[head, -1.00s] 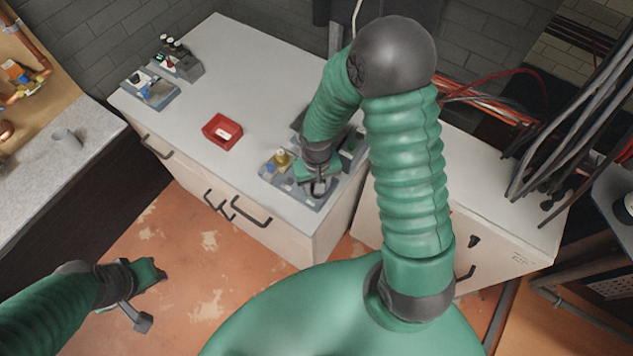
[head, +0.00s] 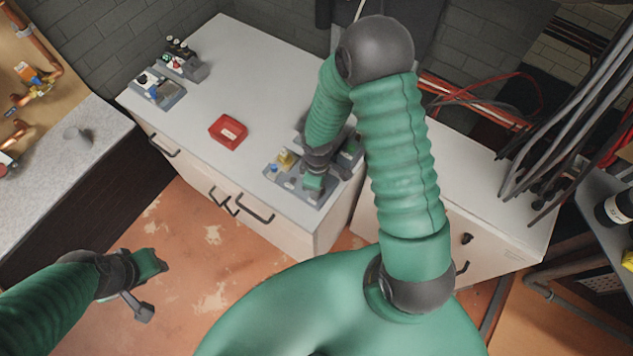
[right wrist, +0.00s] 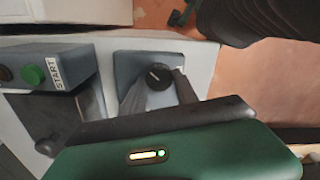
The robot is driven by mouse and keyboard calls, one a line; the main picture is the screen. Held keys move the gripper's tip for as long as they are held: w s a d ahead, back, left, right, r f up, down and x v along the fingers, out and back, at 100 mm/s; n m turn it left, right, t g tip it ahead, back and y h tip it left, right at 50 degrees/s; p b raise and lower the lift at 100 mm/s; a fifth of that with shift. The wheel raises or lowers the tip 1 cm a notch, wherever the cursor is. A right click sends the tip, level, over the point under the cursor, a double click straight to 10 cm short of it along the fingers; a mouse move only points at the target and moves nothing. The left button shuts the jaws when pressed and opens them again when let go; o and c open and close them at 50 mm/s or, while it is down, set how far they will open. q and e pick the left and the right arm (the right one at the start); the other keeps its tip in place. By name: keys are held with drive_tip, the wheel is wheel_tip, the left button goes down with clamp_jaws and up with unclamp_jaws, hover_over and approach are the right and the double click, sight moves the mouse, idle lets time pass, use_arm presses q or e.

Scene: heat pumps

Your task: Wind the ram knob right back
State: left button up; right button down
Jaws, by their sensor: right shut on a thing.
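The black ram knob (right wrist: 159,74) with a pale pointer mark shows in the right wrist view, on a grey plate (right wrist: 126,70). My right gripper (right wrist: 160,84) is shut on it, a grey finger on each side. In the head view my right gripper (head: 313,182) is over the grey panel (head: 293,192) at the counter's right end and hides the knob there. My left gripper (head: 155,262) hangs over the floor at lower left, holding nothing that I can see; its finger gap is too small to judge.
A grey box with a green START button (right wrist: 33,74) stands beside the knob plate. A yellow part (head: 285,159) is near my right gripper. A red tray (head: 228,132) and another grey panel (head: 160,92) sit further left on the counter.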

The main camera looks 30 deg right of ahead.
drive_tip(key=n, duration=0.1)
drive_tip(key=n+p, duration=0.1)
drive_tip(key=n, duration=0.1)
drive_tip(key=n+p, duration=0.1)
drive_tip(key=shift+d+r, duration=0.1)
drive_tip(key=shift+r, duration=0.15)
drive_tip(key=shift+n+p, duration=0.6)
drive_tip(key=shift+n, duration=1.2)
drive_tip(key=shift+f, duration=0.1)
drive_tip(key=c, duration=1.2)
unclamp_jaws()
drive_tip(key=shift+o, duration=1.3)
drive_tip(key=shift+d+f+n, duration=0.1)
drive_tip(key=shift+n, duration=0.2)
